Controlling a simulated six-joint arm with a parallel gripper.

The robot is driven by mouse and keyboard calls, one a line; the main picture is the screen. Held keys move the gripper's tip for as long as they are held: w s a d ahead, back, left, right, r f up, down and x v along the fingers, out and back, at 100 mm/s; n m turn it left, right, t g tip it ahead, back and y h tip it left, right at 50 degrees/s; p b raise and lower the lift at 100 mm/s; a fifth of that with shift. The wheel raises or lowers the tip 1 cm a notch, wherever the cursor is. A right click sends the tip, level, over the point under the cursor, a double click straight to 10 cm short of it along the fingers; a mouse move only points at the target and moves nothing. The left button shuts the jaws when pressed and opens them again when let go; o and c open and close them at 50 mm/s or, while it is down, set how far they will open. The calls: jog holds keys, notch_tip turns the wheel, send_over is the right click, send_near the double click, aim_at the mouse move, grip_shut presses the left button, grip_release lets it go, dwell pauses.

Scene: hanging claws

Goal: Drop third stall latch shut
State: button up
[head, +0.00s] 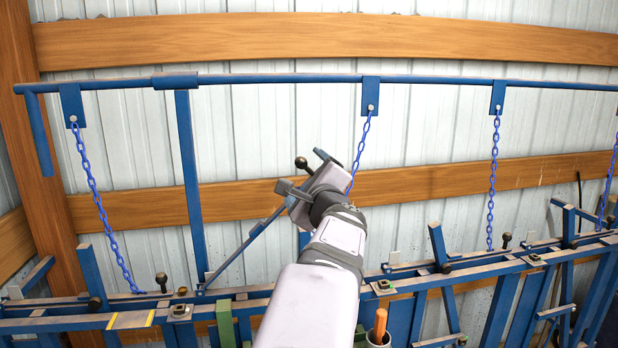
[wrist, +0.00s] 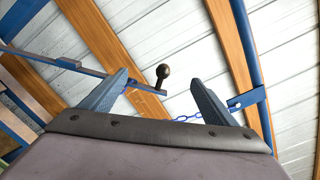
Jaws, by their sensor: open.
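One blue latch bar (head: 243,248) is raised, sloping up to the right from the stall rail. Its black ball knob (head: 301,162) shows just beyond my gripper (head: 309,176), and a blue chain (head: 360,148) runs down from the top pipe towards it. In the wrist view the knob (wrist: 163,72) stands on the bar's end (wrist: 150,90), between the fingertips of my gripper (wrist: 160,79). The fingers are open and apart from the knob; contact is not visible. My arm hides part of the rail below. I cannot tell which stall counts as third.
Other latches, with knobs (head: 161,280) and (head: 506,240), lie low along the blue stall rail (head: 480,270). Chains (head: 97,200) and (head: 492,180) hang from the top pipe (head: 270,78). A cup with an orange handle (head: 380,325) stands right of my arm.

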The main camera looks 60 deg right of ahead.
aim_at(302, 165)
jog(key=shift+s+d+m+h, duration=0.3)
jog(key=shift+d+m, duration=0.05)
jog(key=shift+m, duration=0.75)
jog(key=shift+p+x, duration=1.75)
jog(key=shift+x, duration=2.9)
jog(key=shift+f, duration=0.15)
jog(key=shift+c, duration=0.7)
